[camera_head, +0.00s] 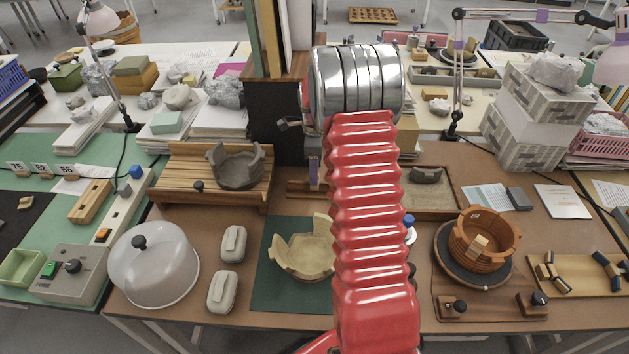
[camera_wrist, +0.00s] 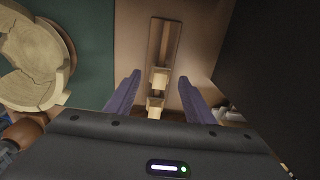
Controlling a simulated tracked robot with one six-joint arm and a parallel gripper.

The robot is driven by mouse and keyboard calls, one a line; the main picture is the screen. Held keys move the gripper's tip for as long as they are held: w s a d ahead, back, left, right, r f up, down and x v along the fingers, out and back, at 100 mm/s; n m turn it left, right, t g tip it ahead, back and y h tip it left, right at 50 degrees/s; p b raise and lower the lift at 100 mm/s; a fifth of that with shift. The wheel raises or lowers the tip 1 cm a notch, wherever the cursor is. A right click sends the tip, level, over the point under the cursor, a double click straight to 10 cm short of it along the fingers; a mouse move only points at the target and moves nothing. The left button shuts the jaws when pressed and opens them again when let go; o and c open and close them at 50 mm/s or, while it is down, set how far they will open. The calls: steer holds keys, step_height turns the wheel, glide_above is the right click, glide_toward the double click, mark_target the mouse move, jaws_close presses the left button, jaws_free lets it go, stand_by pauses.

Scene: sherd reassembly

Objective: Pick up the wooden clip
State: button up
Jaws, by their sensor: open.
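The wooden clip (camera_wrist: 159,78) shows in the wrist view as pale blocks, one behind the other, on or over a narrow brown wooden tray (camera_wrist: 164,40). I cannot tell whether the blocks are one piece. My gripper (camera_wrist: 159,76) is open, with one purple finger on each side of the pale blocks and a gap on both sides. In the head view one purple finger shows beside the tray (camera_head: 299,189), and my red arm hides most of that spot. Another pale clip (camera_head: 478,245) sits on the orange-brown pot (camera_head: 485,238).
A cracked beige pot (camera_wrist: 33,55) lies left of my gripper on the green mat (camera_wrist: 92,50). A dark upright box (camera_wrist: 275,70) stands close on the right. In the head view, clips with dark parts (camera_head: 546,271) lie on a board at the right.

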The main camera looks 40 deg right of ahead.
steer(key=shift+f, duration=1.85)
steer(key=shift+c, duration=0.5)
steer(key=c, duration=0.7)
steer(key=shift+r, duration=0.1)
step_height(320, 180, up, 10)
steer(key=shift+f, duration=0.1)
